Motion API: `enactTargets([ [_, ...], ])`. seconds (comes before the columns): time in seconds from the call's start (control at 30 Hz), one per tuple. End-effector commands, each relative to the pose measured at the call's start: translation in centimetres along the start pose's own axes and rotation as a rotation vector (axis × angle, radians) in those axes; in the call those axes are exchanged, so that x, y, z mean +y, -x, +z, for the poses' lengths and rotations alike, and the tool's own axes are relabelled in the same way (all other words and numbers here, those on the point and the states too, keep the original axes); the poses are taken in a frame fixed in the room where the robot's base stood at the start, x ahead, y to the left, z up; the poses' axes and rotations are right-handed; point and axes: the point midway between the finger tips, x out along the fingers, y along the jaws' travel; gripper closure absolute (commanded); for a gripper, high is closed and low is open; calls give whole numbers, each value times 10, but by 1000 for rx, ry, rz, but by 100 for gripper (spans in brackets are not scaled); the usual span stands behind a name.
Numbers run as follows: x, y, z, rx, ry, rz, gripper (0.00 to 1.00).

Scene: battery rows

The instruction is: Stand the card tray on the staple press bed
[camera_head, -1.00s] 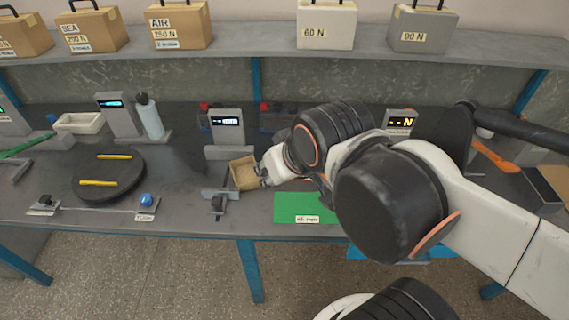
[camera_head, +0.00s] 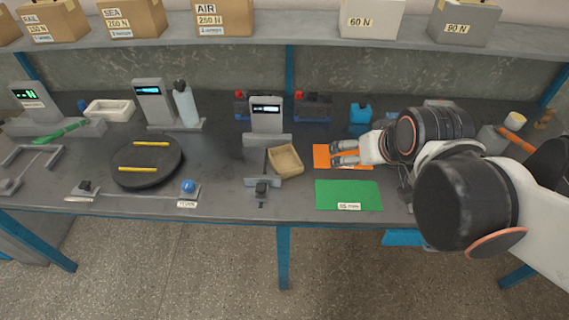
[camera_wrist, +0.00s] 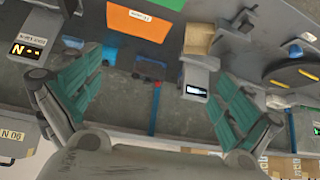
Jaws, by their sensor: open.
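The card tray appears to be the small tan open box (camera_head: 285,161) at the middle grey device (camera_head: 266,120), which has a lit display. The tray looks slightly turned, lying against the device's right side between its back plate and front stop; exact contact cannot be told. Which device is the staple press is not labelled legibly. My gripper (camera_head: 340,153) is open and empty, right of the tray and apart from it, over an orange mat (camera_head: 322,158). In the wrist view the tray (camera_wrist: 200,38) shows beyond my gripper's spread fingers (camera_wrist: 160,78).
A green mat (camera_head: 348,194) lies at the bench's front. A black round plate with yellow bars (camera_head: 147,172), a blue knob (camera_head: 188,186), a bottle (camera_head: 186,104) and a white bin (camera_head: 110,110) are left. Weight boxes (camera_head: 372,18) stand on the shelf above.

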Motion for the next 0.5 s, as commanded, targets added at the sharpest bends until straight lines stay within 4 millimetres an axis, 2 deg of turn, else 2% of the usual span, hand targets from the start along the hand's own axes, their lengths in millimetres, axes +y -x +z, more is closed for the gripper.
enactTargets([
  [0.03,-6,-13,-9,6,14,-11,2],
  [0.2,-25,-54,-27,29,51,-43,2],
  [0.5,-65,-131,-40,69,118,-100,2],
])
